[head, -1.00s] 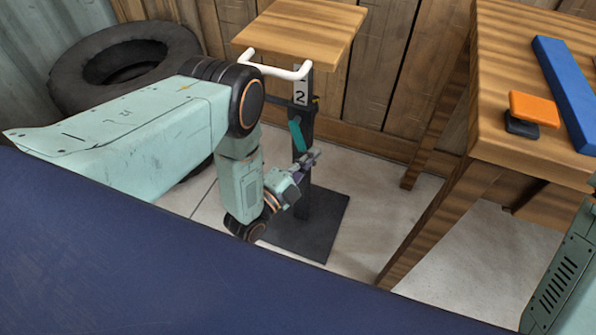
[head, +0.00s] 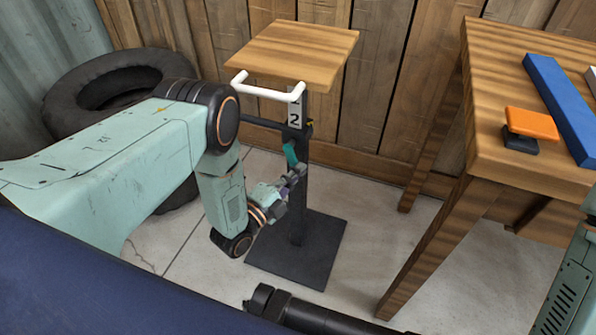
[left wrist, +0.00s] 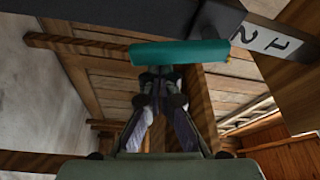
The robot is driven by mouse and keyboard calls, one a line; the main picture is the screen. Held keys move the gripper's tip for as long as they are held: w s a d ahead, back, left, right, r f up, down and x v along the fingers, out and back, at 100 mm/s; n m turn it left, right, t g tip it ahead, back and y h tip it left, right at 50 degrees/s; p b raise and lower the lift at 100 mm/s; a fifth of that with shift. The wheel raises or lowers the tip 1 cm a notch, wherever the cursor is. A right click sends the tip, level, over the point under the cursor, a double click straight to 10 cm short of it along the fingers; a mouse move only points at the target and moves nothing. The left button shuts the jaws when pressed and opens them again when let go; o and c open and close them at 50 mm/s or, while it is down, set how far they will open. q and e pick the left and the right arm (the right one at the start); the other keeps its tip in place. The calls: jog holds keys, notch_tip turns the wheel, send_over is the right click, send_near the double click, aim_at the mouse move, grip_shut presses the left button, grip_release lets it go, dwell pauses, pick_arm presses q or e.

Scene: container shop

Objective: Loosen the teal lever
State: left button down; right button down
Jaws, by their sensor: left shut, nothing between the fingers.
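The teal lever (head: 290,154) sits on the dark post of a small stand, below a plate marked 2 (head: 295,119). In the left wrist view the lever (left wrist: 180,53) lies across the picture, just beyond my fingertips. My left gripper (head: 297,172) is shut and empty, close below the lever's lower end. Its closed fingers also show in the left wrist view (left wrist: 160,78). I cannot tell whether the fingertips touch the lever. My right gripper is not in view.
The stand has a wooden top (head: 293,52), a white handle (head: 266,92) and a flat dark base (head: 300,262). A wooden table (head: 490,120) at the right holds an orange block (head: 531,123) and a blue bar (head: 560,105). A tire (head: 75,100) leans at the left.

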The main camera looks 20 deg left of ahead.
pick_arm(q)
jog(key=m+p, duration=0.1)
jog(key=a+m+g+p, duration=0.1)
jog(key=m, duration=0.1)
jog(key=shift+a+f+p, duration=0.3)
jog(key=shift+p, duration=0.05)
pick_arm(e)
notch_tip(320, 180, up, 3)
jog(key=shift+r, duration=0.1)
